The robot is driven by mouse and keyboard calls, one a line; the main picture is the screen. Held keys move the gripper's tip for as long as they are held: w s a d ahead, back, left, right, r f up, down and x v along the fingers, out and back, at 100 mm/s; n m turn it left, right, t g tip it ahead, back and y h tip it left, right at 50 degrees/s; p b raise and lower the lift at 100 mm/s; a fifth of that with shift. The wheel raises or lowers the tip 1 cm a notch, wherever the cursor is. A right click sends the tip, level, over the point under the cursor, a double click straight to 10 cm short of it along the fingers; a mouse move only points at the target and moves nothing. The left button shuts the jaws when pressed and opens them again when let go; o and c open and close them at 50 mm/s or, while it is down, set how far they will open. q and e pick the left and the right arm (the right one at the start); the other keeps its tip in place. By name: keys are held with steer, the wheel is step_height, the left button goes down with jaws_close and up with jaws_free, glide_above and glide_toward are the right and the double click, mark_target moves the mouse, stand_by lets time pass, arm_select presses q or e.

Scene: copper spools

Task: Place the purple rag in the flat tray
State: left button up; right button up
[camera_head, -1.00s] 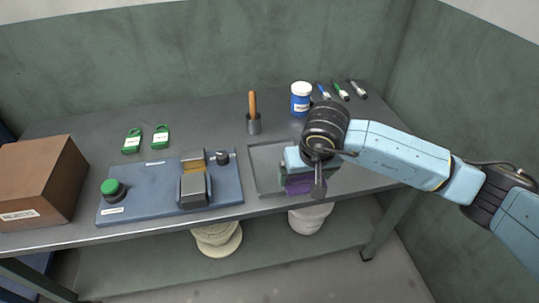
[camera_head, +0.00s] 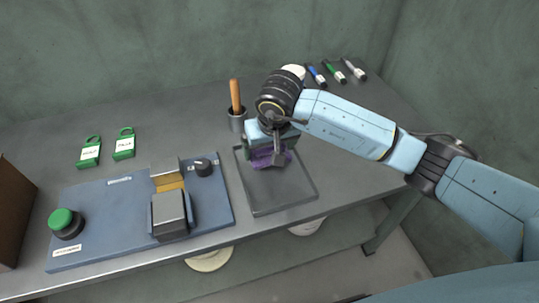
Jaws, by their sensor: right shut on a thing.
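The purple rag (camera_head: 263,160) is in my right gripper (camera_head: 270,154), partly hidden by the gripper and wrist. The flat tray (camera_head: 285,207) is a shallow grey tray on the table, right of the blue fixture. I cannot tell whether the rag touches the tray floor. My left gripper is not in view.
A blue fixture (camera_head: 110,223) with a green button and a clamp-like block stands left of the tray. A cup with a wooden handle (camera_head: 236,118) stands just behind the tray.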

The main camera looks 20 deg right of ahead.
step_height(320, 180, down, 2)
steer(key=shift+f, duration=0.25)
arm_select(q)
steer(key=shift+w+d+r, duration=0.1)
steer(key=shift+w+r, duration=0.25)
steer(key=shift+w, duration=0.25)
arm_select(e)
steer(key=shift+f, duration=0.1)
steer(key=shift+f+b, duration=0.1)
steer(key=shift+b, duration=0.2)
steer(key=o, duration=0.7)
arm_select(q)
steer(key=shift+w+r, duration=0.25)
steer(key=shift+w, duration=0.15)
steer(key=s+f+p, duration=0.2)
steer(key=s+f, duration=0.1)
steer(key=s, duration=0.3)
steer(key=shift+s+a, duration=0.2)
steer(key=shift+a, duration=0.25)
arm_select(e)
steer(key=v, duration=1.2)
